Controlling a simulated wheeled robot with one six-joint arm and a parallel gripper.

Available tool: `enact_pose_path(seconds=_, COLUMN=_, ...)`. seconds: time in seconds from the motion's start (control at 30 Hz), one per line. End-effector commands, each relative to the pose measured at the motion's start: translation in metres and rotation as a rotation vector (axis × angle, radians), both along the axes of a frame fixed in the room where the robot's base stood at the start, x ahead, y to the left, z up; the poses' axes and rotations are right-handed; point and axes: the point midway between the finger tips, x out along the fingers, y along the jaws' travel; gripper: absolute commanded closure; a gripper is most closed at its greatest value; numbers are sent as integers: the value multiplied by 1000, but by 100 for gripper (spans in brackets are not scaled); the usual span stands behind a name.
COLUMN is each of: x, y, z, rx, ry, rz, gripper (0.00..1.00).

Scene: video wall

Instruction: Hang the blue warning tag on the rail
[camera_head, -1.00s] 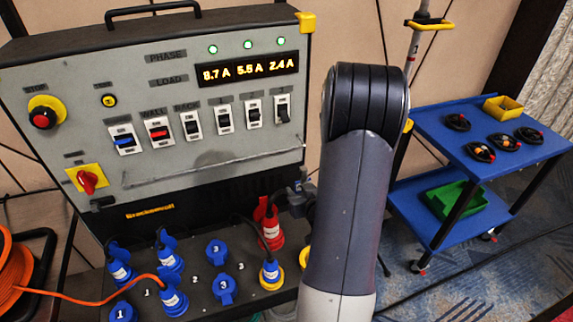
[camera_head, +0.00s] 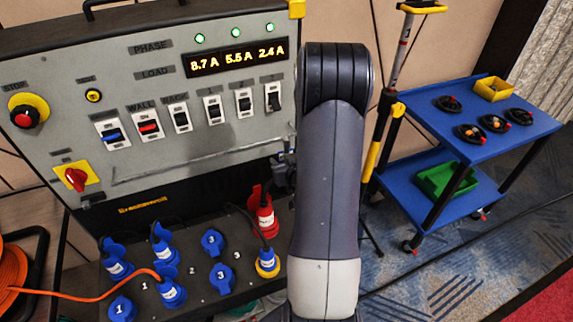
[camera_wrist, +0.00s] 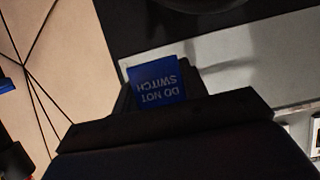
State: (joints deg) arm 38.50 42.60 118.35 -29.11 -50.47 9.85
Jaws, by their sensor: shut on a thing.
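The blue warning tag (camera_wrist: 157,84) shows in the wrist view, its "DO NOT SWITCH" print upside down. My gripper (camera_wrist: 155,100) is shut on it, and the tag's free part sticks out beyond the dark jaws. The rail (camera_head: 200,157) is a thin grey bar across the lower part of the panel, below the row of switches, in the head view. My arm stands upright in front of the panel's right edge. I cannot tell the gap between tag and rail.
The panel (camera_head: 60,135) carries a stop button (camera_head: 24,118), a red rotary switch (camera_head: 76,179) and several breakers. A blue trolley (camera_head: 480,155) stands right, beside a stand (camera_head: 385,120). An orange cable reel (camera_head: 12,275) is left.

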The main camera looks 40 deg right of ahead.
Motion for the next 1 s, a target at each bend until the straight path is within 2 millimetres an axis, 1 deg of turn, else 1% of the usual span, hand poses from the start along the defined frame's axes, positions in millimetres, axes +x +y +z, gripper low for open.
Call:
enact_pose_path(seconds=0.47, x=37, y=-9, z=1, rx=0, ry=1, rz=0, gripper=81)
enact_pose_path(seconds=0.53, x=37, y=-10, z=-8, rx=0, ry=2, rz=-1, gripper=81)
enact_pose_path(seconds=0.6, x=37, y=-10, z=-11, rx=0, ry=1, rz=-1, gripper=81)
enact_pose_path(seconds=1.0, x=37, y=-10, z=-14, rx=1, ry=1, rz=0, gripper=81)
